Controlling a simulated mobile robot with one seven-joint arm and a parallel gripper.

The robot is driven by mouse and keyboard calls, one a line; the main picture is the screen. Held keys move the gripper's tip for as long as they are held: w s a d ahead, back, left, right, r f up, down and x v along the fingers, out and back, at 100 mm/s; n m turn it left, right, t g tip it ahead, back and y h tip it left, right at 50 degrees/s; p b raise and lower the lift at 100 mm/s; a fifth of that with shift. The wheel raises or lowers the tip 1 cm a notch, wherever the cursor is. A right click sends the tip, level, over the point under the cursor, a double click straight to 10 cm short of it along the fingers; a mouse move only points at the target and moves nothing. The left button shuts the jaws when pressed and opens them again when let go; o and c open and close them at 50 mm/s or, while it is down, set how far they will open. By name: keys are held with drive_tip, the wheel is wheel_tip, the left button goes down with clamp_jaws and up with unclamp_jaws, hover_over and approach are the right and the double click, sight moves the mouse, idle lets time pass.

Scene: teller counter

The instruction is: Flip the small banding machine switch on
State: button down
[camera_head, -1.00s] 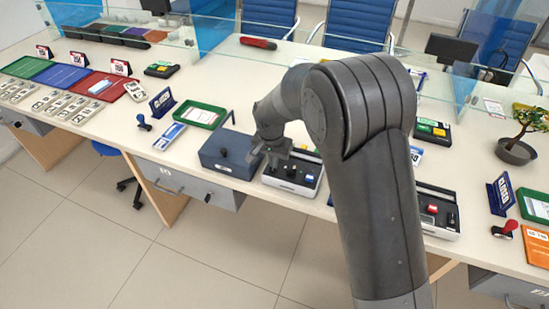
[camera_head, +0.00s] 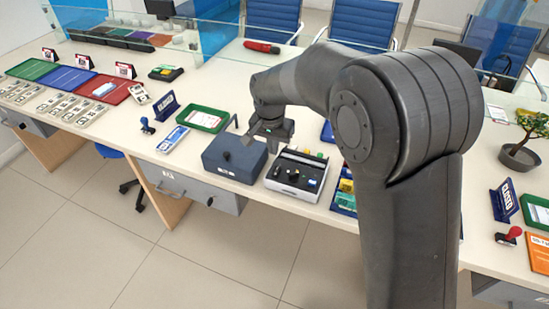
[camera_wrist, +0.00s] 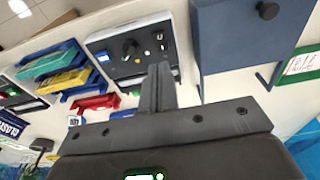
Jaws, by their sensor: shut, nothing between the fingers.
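A white-sided banding machine with a black control panel (camera_head: 297,172) stands on the counter, right of a dark blue box. The switch's position is too small to tell. My gripper (camera_head: 268,143) is above the gap between the blue box and the machine, towards the machine's back edge. In the wrist view its fingers (camera_wrist: 158,72) are together and empty, and overlap the machine's edge in the picture. I cannot see contact.
The dark blue box (camera_head: 235,157) stands close on the left. Blue, yellow and green trays (camera_wrist: 62,68) and a red tray (camera_wrist: 95,102) lie on the machine's other side. A green tray (camera_head: 203,118) is behind the box.

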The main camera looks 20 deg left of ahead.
sight(278, 168)
drive_tip(key=r, duration=0.4)
drive_tip(key=shift+s, duration=0.3)
drive_tip(key=shift+w+r+t, duration=0.1)
drive_tip(key=shift+w+t, duration=0.2)
drive_tip(key=shift+w, duration=0.4)
drive_tip(key=f, duration=0.4)
drive_tip(key=w+f, duration=0.1)
drive_tip(key=f, duration=0.4)
drive_tip(key=w+f, duration=0.1)
drive_tip(key=f, duration=0.3)
drive_tip(key=shift+w+f, duration=0.1)
drive_tip(key=shift+f, duration=0.3)
